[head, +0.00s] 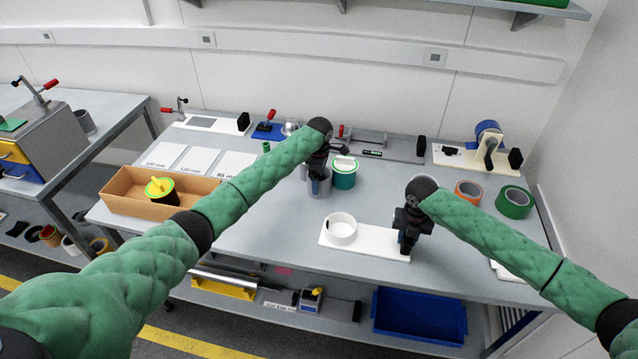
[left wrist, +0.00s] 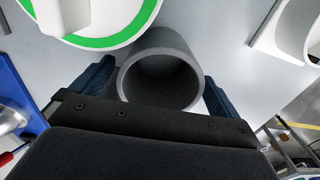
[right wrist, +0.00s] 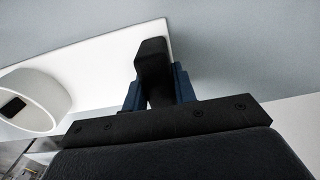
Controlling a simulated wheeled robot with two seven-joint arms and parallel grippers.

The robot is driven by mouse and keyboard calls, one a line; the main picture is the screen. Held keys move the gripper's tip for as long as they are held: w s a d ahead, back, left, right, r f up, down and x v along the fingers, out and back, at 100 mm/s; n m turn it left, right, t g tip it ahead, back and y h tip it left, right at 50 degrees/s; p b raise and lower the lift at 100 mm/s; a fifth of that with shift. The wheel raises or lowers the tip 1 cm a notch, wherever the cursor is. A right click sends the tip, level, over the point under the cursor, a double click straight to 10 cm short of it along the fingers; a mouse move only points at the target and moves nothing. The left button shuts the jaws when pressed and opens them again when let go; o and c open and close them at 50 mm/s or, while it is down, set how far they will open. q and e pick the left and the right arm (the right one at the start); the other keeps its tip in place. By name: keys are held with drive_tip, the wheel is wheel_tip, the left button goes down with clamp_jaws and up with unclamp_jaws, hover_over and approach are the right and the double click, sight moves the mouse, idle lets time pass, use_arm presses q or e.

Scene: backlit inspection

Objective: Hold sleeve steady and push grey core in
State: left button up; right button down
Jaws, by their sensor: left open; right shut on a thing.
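The grey core (head: 318,187), a hollow grey cylinder, stands upright on the table. My left gripper (head: 319,168) is open above it; in the left wrist view the core (left wrist: 165,62) lies between the spread blue fingers. The white sleeve (head: 341,231), a short open ring, sits on the left part of a white base plate (head: 375,249). It also shows at the left of the right wrist view (right wrist: 38,98). My right gripper (head: 406,243) is shut on a black upright handle (right wrist: 152,58) at the right end of this plate. The handle's lower part is hidden.
A teal can with a white top (head: 344,175) stands close behind the core, to its right. Orange (head: 468,190) and green (head: 515,203) rolls lie at the right. The table left of the sleeve is clear.

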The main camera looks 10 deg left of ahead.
use_arm(q)
drive_tip(key=shift+f, duration=0.85)
drive_tip(key=c, duration=1.1)
